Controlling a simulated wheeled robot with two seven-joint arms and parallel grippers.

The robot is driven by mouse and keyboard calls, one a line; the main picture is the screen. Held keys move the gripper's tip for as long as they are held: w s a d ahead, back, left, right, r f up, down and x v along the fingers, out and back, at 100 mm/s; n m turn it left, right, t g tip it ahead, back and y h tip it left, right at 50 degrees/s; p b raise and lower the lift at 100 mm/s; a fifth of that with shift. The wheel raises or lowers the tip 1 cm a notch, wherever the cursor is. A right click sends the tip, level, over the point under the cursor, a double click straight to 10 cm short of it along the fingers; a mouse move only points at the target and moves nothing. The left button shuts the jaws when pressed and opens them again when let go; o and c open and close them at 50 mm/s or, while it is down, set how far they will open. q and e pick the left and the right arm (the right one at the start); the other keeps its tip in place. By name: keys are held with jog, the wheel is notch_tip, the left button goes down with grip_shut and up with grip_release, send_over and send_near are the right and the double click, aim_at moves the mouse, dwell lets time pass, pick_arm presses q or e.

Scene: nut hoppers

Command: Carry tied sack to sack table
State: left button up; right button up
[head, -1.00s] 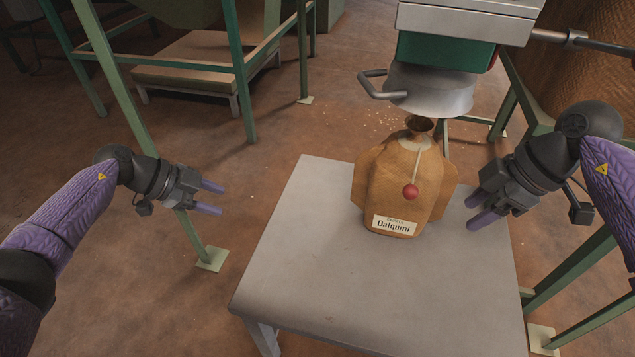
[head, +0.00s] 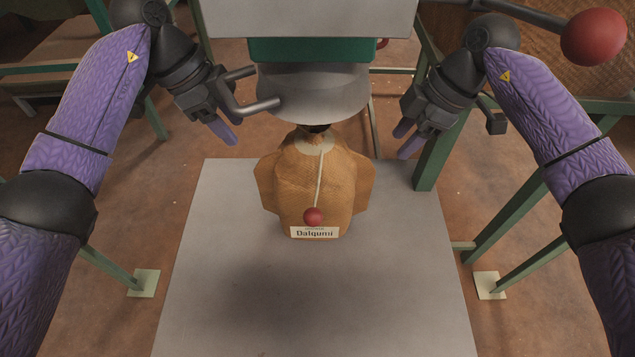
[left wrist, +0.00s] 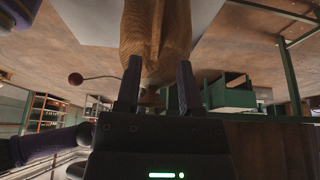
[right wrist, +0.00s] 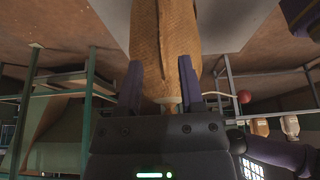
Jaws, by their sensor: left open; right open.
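The tied sack (head: 312,185) stands upright on the grey table (head: 320,300), under the hopper spout. It is tan, with a "Dalqumi" label, a pale cord round its neck and a red ball on the cord's end. Its top is partly hidden by the spout. My left gripper (head: 228,134) is open at the sack's upper left, apart from it. My right gripper (head: 405,140) is open at its upper right, also apart. The sack shows beyond the open fingers in the left wrist view (left wrist: 155,40) and in the right wrist view (right wrist: 165,45).
The grey metal spout (head: 312,90) with its bar handle (head: 250,105) hangs just above the sack, close to my left gripper. A red knob on a lever (head: 594,37) is at the upper right. Green frame legs stand on both sides. The table's front is clear.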

aim_at(373, 175)
jog(key=shift+f, duration=0.1)
pick_arm(q)
jog(key=x, duration=1)
pick_arm(e)
jog(key=x, duration=0.9)
jog(key=shift+a+f, duration=0.2)
jog(key=shift+f, duration=0.15)
pick_arm(q)
jog(key=shift+c, duration=0.2)
pick_arm(e)
jog(key=shift+c, duration=0.2)
pick_arm(q)
jog(key=shift+r, duration=0.1)
grip_shut()
pick_arm(e)
grip_shut()
